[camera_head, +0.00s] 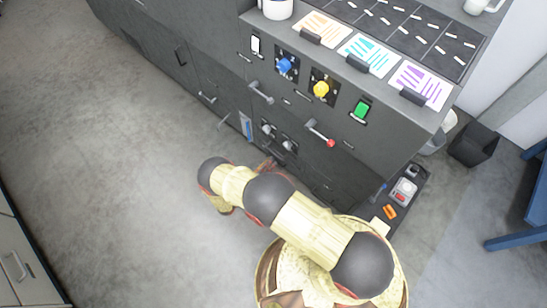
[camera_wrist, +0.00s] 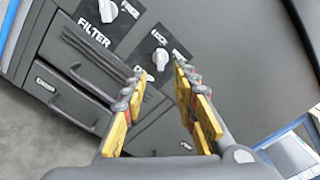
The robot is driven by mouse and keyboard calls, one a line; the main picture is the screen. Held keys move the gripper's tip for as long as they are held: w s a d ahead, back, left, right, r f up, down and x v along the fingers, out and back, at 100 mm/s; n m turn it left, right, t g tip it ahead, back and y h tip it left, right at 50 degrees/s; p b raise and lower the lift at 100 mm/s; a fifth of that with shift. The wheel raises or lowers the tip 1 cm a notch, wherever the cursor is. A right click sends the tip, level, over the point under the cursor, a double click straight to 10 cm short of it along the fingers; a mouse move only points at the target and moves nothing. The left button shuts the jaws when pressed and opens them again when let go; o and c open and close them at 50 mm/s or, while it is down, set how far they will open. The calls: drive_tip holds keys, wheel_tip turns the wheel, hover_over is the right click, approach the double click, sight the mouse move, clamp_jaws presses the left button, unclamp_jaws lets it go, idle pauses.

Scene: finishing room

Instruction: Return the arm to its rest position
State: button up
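My arm reaches out over the floor in front of the dark grey cabinet (camera_head: 215,62) in the head view. My gripper (camera_wrist: 160,74) shows in the wrist view with its two yellow-padded fingers spread apart and nothing between them. It points at the cabinet front. A white knob (camera_wrist: 160,59) on a dark plate appears between the fingertips, beyond them; I cannot tell the exact gap. In the head view the gripper is mostly hidden by my arm, close to the lower cabinet front.
A FILTER knob (camera_wrist: 108,11) and drawers (camera_wrist: 72,104) are near the fingers. The cabinet front carries a blue knob (camera_head: 286,65), yellow knob (camera_head: 321,89), green switch (camera_head: 362,110) and a protruding red-tipped lever (camera_head: 321,133). A dark bin (camera_head: 474,146) stands right. Floor at left is clear.

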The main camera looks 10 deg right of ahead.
drive_tip(key=shift+s+a, duration=0.2)
idle(0.6)
